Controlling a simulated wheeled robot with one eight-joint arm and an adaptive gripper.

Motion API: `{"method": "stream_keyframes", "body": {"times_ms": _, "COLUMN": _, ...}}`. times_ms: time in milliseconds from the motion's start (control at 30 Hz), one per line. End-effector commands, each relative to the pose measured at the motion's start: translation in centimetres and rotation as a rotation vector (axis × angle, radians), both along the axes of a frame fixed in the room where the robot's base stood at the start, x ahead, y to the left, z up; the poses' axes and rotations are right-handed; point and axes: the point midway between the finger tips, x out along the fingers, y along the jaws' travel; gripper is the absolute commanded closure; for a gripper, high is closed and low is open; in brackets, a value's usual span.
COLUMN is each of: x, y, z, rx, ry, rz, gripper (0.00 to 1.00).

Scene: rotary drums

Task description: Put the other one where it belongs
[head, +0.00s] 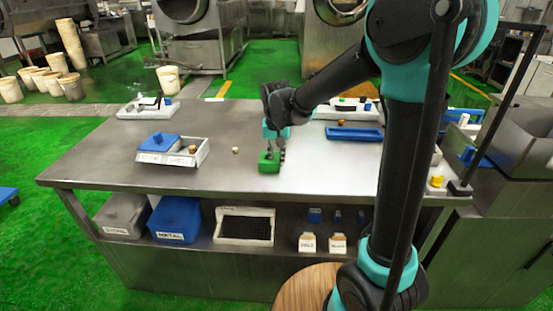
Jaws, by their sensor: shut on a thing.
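My gripper (271,150) points down over the middle of the steel table and is shut on a green block (267,163). The block is at or just above the table top; I cannot tell if it touches. A white tray (202,154) with labelled compartments stands to the left, a blue lid-like piece (159,142) over its left part. A small brass-coloured piece (192,149) is in its right part. A small pale piece (236,150) lies on the table between tray and gripper. The tray's labels are too small to read surely.
A blue shallow tray (354,134) lies right of my gripper. White holders with small items stand at the back left (148,112) and back right. The lower shelf holds a grey bin (121,216), a blue bin (174,220) and a white crate (245,211). The table's front left is clear.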

Motion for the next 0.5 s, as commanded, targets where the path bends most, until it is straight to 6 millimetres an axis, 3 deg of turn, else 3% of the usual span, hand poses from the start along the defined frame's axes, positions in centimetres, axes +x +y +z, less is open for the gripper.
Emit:
{"method": "stream_keyframes", "body": {"times_ms": 300, "x": 0.00, "y": 0.00, "z": -0.24, "rx": 0.000, "ry": 0.000, "rz": 0.000, "gripper": 1.00}}
{"method": "stream_keyframes", "body": {"times_ms": 333, "x": -0.01, "y": -0.01, "z": -0.28, "rx": 0.000, "ry": 0.000, "rz": 0.000, "gripper": 0.82}}
{"method": "stream_keyframes", "body": {"times_ms": 500, "x": -0.01, "y": 0.00, "z": -0.24, "rx": 0.000, "ry": 0.000, "rz": 0.000, "gripper": 0.63}}
